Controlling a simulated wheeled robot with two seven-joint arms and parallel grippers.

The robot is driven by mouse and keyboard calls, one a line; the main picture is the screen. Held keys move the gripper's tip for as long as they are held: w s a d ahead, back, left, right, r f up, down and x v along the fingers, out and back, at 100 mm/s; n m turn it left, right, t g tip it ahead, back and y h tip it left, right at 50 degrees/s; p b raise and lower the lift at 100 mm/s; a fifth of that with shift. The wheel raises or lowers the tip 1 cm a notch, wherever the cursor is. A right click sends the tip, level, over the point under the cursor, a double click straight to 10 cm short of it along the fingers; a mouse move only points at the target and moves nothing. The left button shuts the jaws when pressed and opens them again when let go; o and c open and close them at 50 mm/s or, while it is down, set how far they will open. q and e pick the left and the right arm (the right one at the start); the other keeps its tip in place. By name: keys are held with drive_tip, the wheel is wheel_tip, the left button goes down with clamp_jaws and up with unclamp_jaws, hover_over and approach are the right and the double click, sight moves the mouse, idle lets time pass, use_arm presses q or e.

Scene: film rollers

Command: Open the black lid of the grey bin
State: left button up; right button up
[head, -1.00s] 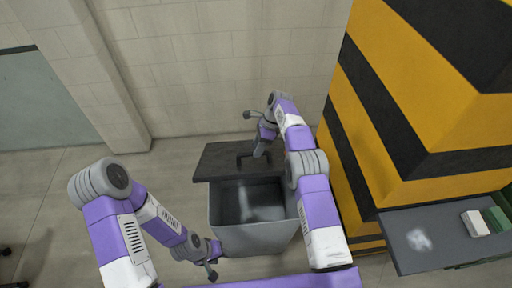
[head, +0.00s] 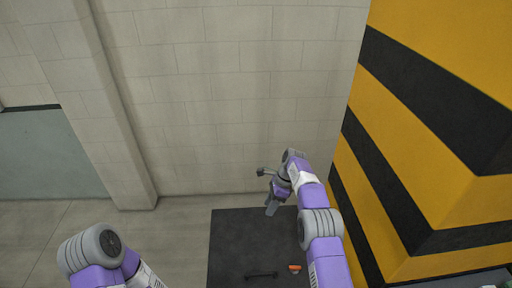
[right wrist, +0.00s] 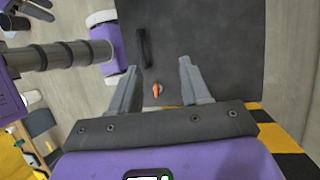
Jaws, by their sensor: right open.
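The black lid (head: 235,245) shows at the bottom of the head view as a flat dark panel, with its bar handle (head: 262,275) near the lower image edge. The grey bin's walls and inside are not visible. My right gripper (head: 268,191) is open and empty, by the lid's far edge in the head view. In the right wrist view, its open fingers (right wrist: 158,82) are in front of the lid (right wrist: 215,40), with the handle (right wrist: 143,48) beyond them to the left.
A small orange thing (head: 295,268) shows by the lid's right edge; it also appears between the fingers in the right wrist view (right wrist: 158,92). A yellow-and-black striped block (head: 410,150) stands close on the right. A pale wall (head: 240,100) is behind.

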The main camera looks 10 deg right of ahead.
drive_tip(key=s+d+f+n+h, duration=0.1)
drive_tip(key=s+f+n, duration=0.2)
drive_tip(key=s+f, duration=0.5)
drive_tip(key=s+d+f+n, duration=0.1)
drive_tip(key=s+f+n, duration=0.35)
drive_tip(key=f, duration=0.55)
drive_tip(key=s+a+r+n+t, duration=0.1)
drive_tip(key=s+a+n, duration=0.25)
drive_tip(key=s, duration=0.75)
drive_tip(key=s+a+n+t, duration=0.15)
drive_tip(key=s+n, duration=0.35)
drive_tip(key=s, duration=0.7)
wheel_tip(320, 180, down, 15)
drive_tip(key=b, duration=1.5)
drive_tip(key=shift+w+a+y, duration=0.3)
